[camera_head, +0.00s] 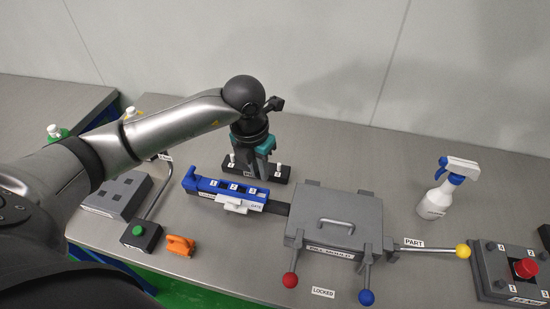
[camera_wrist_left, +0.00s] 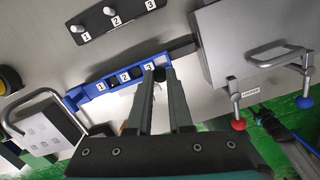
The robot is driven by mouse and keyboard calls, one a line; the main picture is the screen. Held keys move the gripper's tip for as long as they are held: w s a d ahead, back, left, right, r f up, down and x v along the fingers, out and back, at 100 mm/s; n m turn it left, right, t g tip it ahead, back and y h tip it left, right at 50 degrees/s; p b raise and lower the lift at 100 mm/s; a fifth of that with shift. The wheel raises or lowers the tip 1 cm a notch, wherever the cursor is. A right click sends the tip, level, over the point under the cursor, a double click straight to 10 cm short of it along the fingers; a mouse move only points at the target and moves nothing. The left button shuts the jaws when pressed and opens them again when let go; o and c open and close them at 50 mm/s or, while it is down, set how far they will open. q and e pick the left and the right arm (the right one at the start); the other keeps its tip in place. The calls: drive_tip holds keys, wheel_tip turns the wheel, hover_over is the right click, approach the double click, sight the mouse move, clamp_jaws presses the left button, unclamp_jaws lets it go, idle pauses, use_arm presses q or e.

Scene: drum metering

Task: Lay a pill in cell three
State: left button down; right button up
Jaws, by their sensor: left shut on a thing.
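The blue holder (camera_head: 228,190) lies mid-bench with cells marked 1, 2 and 3; it also shows in the left wrist view (camera_wrist_left: 90,92). The cell three label (camera_wrist_left: 149,67) is close to my fingertips in that view. My left gripper (camera_head: 252,172) points down behind the holder in the head view. In the wrist view its fingers (camera_wrist_left: 159,74) are a little apart, with a small dark thing between the tips, seemingly a pill. I cannot tell its height above the cell.
A dark rack (camera_head: 210,163) with white pegs stands behind the holder. A grey lidded box (camera_head: 338,215) with red and blue knobbed levers adjoins it on the right. A spray bottle (camera_head: 440,192), button box (camera_head: 508,275) and orange clip (camera_head: 180,245) stand around.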

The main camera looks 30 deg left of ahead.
use_arm(q)
drive_tip(key=shift+s+f, duration=0.1)
drive_tip(key=shift+f, duration=0.1)
drive_tip(key=shift+f+b, duration=0.45)
drive_tip(key=shift+f, duration=0.45)
wheel_tip(320, 180, down, 3)
drive_tip(key=shift+r+b, duration=0.2)
drive_tip(key=shift+b, duration=1.05)
drive_tip(key=shift+f+b, duration=0.65)
drive_tip(key=shift+f, duration=0.15)
drive_tip(key=c, duration=0.8)
unclamp_jaws()
